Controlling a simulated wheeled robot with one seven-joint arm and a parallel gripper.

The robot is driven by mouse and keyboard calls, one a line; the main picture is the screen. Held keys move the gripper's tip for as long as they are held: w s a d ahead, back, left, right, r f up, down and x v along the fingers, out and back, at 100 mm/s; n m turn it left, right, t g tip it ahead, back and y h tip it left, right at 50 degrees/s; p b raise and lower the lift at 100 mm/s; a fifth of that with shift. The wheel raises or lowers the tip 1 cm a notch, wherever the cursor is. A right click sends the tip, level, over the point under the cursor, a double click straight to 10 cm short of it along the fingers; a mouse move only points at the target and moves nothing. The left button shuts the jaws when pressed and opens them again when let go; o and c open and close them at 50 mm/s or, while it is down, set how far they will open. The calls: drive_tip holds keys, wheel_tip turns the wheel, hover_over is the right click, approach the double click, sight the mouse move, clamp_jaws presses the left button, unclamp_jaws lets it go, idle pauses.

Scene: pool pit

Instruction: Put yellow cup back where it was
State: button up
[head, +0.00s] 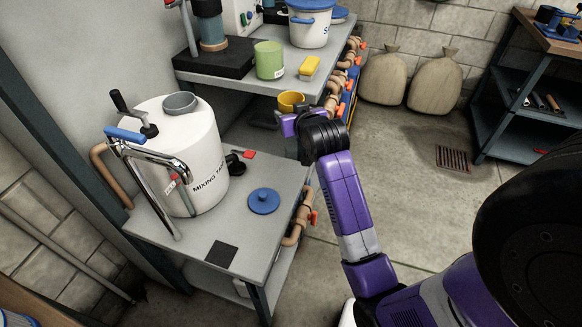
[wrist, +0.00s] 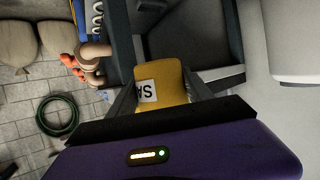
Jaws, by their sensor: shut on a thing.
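The yellow cup (head: 291,101) is held at the end of my arm in the head view, above the far end of the near bench and in front of the rear bench. In the wrist view the yellow cup (wrist: 172,82) sits between the two fingers, with a white label with black letters on its side. My gripper (head: 290,117) is shut on the cup; in the wrist view my gripper (wrist: 163,92) has a finger against each side. The cup's far side is hidden.
The near bench (head: 190,240) holds a white mixing tank (head: 205,150), a blue lid (head: 263,201) and a dark square pad (head: 222,251). The rear bench holds a green cup (head: 269,60), a yellow sponge (head: 310,68) and a blue-lidded pot (head: 309,27). Pipes line the bench edges.

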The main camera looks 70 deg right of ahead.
sight(292, 170)
wheel_tip(292, 170, down, 20)
drive_tip(key=b, duration=0.3)
drive_tip(key=shift+f+b, duration=0.1)
drive_tip(key=shift+b, duration=0.3)
drive_tip(key=shift+f, duration=0.1)
drive_tip(key=o, duration=1.4)
